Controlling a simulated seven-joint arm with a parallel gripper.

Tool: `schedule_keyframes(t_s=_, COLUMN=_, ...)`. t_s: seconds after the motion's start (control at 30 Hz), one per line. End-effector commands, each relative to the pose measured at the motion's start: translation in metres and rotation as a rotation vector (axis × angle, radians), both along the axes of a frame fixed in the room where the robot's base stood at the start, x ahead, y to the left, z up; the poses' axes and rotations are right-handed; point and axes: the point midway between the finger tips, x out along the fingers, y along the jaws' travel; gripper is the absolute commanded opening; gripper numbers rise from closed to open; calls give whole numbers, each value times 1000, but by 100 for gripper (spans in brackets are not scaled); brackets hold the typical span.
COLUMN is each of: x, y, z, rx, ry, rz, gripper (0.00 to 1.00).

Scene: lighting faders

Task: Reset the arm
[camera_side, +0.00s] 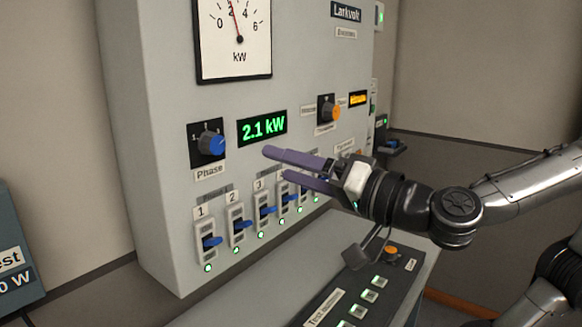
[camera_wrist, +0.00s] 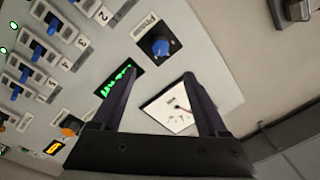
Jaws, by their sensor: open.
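My gripper (camera_side: 275,166) is in front of the grey panel (camera_side: 160,140) in the side view, its two purple fingers pointing left. The fingers are apart with nothing between them, below the green 2.1 kW display (camera_side: 262,128) and above the row of blue-handled faders (camera_side: 238,226). In the wrist view the open gripper (camera_wrist: 165,85) spans part of the display (camera_wrist: 118,78) and the white kW meter (camera_wrist: 172,107). Whether the fingers touch the panel cannot be told.
A blue phase knob (camera_side: 211,144) sits left of the display, and an orange knob (camera_side: 331,111) sits right of it. A sloped desk panel (camera_side: 365,290) with lit green buttons lies below my arm. A dark box (camera_side: 15,255) stands at the left edge.

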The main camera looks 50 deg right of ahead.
Motion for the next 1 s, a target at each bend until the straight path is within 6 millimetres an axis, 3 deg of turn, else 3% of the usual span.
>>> schedule_keyframes(t_s=0.43, x=2, y=-5, z=0, rx=0, ry=0, rz=-15, gripper=77)
schedule_keyframes(t_s=0.67, x=5, y=-61, z=16, rx=-15, ry=-45, rz=-169, gripper=77)
schedule_keyframes(t_s=0.77, x=4, y=-72, z=22, rx=-91, ry=-57, rz=-152, gripper=77)
schedule_keyframes(t_s=0.87, x=2, y=-69, z=15, rx=-195, ry=-25, rz=-78, gripper=77)
schedule_keyframes(t_s=1.0, x=-6, y=-60, z=-13, rx=-351, ry=88, rz=38, gripper=77)
